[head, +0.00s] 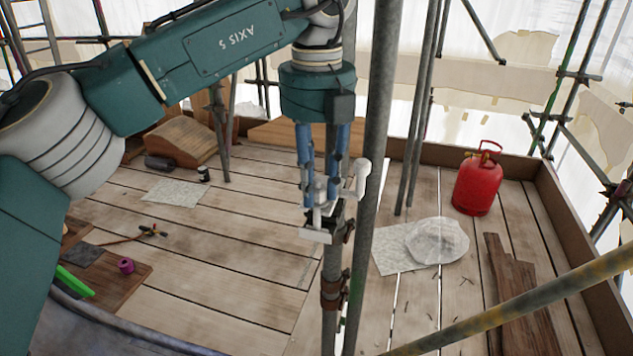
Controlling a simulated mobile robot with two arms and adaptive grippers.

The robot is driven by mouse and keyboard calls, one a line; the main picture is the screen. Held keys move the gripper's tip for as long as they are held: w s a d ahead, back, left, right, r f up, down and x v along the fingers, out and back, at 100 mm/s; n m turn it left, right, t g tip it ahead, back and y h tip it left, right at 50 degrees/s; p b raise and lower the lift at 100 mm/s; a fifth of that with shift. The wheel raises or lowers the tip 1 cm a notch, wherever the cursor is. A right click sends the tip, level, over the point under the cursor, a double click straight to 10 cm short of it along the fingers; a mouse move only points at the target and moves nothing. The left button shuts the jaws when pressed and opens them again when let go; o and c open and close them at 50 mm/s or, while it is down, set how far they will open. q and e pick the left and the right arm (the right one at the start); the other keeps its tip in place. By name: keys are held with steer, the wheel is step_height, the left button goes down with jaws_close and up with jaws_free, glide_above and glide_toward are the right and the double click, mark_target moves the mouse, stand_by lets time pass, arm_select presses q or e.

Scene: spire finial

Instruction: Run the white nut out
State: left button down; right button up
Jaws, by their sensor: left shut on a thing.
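My left arm comes in from the left, and my left gripper (322,198) points straight down beside the upright pole. Its blue fingers are shut on a small white part, which I take to be the white nut (356,183); a rounded white arm of it sticks out to the right of the fingers. A pale flat block (316,235) shows just below the fingertips. The fingers hide much of the nut, and I cannot make out its thread. My right gripper is not in view.
A thick grey pole (375,110) stands close on the right of the gripper. A thinner pole with a rusty clamp (333,288) runs below it. A rusty rail crosses the lower right.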

arm_select(q)
steer(key=shift+w+r, duration=0.1)
steer(key=shift+r, duration=0.15)
stand_by(0.5)
steer(key=c, duration=1.6)
jaws_free()
steer(key=shift+o, duration=0.7)
steer(key=shift+f, duration=0.15)
step_height(320, 180, up, 12)
